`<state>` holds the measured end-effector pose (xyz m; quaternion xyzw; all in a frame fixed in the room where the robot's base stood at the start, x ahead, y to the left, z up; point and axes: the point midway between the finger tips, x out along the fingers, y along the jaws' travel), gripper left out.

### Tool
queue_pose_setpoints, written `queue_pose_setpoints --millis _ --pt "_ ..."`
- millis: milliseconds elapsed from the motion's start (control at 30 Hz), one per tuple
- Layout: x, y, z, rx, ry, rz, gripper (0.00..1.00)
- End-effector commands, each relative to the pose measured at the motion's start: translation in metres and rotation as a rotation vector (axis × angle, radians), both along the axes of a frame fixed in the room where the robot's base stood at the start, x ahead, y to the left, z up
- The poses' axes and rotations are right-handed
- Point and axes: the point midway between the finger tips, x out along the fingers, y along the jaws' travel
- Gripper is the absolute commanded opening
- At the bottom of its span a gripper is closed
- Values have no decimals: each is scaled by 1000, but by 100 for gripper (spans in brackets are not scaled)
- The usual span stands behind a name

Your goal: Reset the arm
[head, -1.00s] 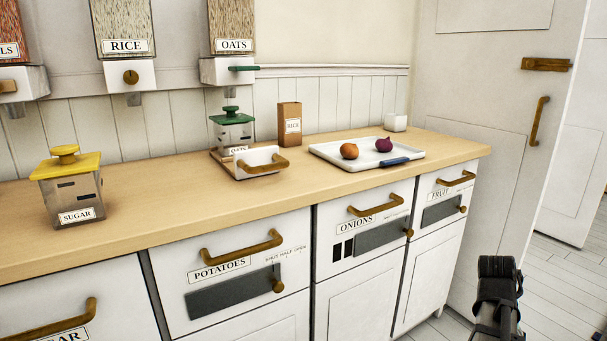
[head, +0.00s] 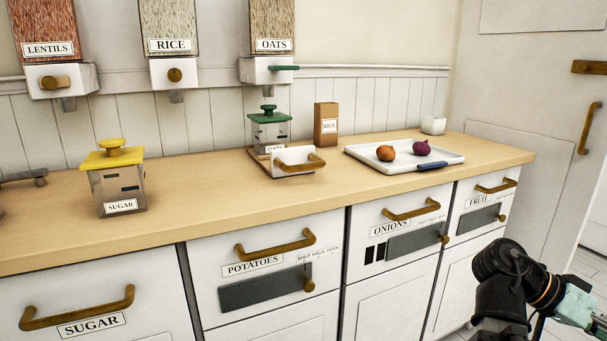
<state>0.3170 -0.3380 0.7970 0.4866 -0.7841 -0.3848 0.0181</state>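Part of my arm shows at the lower right of the head view, a dark jointed link with an orange ring and a pale teal section. It is in front of the lower cabinets, apart from the counter. The fingers of my gripper do not show, so whether it is open or holds anything is hidden.
The wooden counter (head: 210,194) carries a sugar jar (head: 118,185), an oats canister (head: 270,130), a rice box (head: 326,125) and a tray (head: 435,161) with an onion (head: 385,153) and a purple onion (head: 422,148). Drawer handles stick out below. Dispensers hang above.

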Motion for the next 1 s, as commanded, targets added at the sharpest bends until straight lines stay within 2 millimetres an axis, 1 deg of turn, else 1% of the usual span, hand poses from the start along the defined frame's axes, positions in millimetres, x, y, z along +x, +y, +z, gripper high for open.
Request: queue_pose_setpoints --millis 33,167,567,667,767,1000 --pt "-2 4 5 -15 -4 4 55" --pt "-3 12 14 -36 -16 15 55" --pt "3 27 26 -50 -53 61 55" --pt "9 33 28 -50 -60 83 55" --pt "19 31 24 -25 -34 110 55" --pt "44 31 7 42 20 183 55"
